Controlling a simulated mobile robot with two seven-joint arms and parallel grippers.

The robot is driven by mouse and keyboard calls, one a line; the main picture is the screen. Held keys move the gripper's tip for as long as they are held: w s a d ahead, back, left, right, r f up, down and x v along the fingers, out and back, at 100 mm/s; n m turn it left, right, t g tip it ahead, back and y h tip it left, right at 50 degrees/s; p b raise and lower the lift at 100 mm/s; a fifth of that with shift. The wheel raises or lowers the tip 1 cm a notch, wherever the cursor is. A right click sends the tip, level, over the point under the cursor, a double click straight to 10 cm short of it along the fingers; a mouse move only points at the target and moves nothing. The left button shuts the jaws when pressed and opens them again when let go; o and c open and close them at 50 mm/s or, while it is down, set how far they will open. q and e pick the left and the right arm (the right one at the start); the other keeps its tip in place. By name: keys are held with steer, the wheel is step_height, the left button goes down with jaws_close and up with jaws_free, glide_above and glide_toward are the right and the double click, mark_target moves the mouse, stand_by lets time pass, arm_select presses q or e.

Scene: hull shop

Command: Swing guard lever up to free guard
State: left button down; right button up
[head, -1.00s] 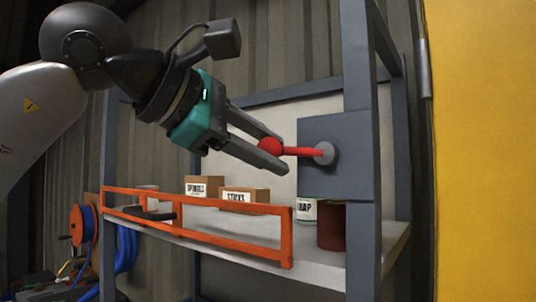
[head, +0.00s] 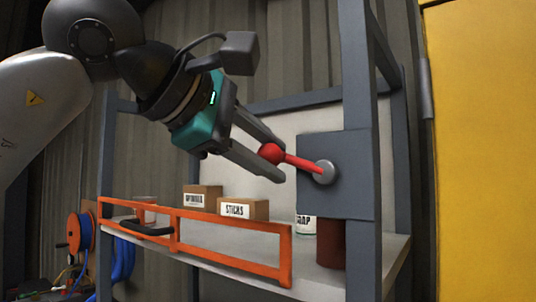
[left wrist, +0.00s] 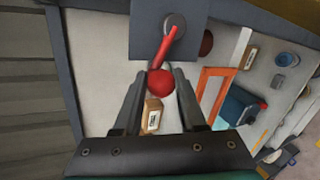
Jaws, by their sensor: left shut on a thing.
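The guard lever (head: 298,162) is a red bar with a round red knob, on a grey pivot (head: 324,173) fixed to a dark grey plate (head: 352,190). It points left and slightly up from the pivot. My left gripper (head: 273,158) is shut on the knob, which also shows between the fingers in the left wrist view (left wrist: 160,83). The orange guard (head: 228,222) is a barred frame with a black handle (head: 146,229), across the front of the shelf below the gripper. My right gripper is in neither view.
Behind the guard, the shelf (head: 330,274) holds cardboard boxes (head: 243,209), a white labelled can (head: 306,226) and a dark red cylinder (head: 330,244). A grey post (head: 361,100) stands beside the plate. A yellow panel (head: 480,150) is at the right.

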arm_select(q)
steer(key=c, duration=0.6)
jaws_free()
steer(key=shift+o, duration=0.2)
steer(key=shift+s, duration=0.1)
steer(key=b+v, duration=0.2)
steer(key=v, duration=1.3)
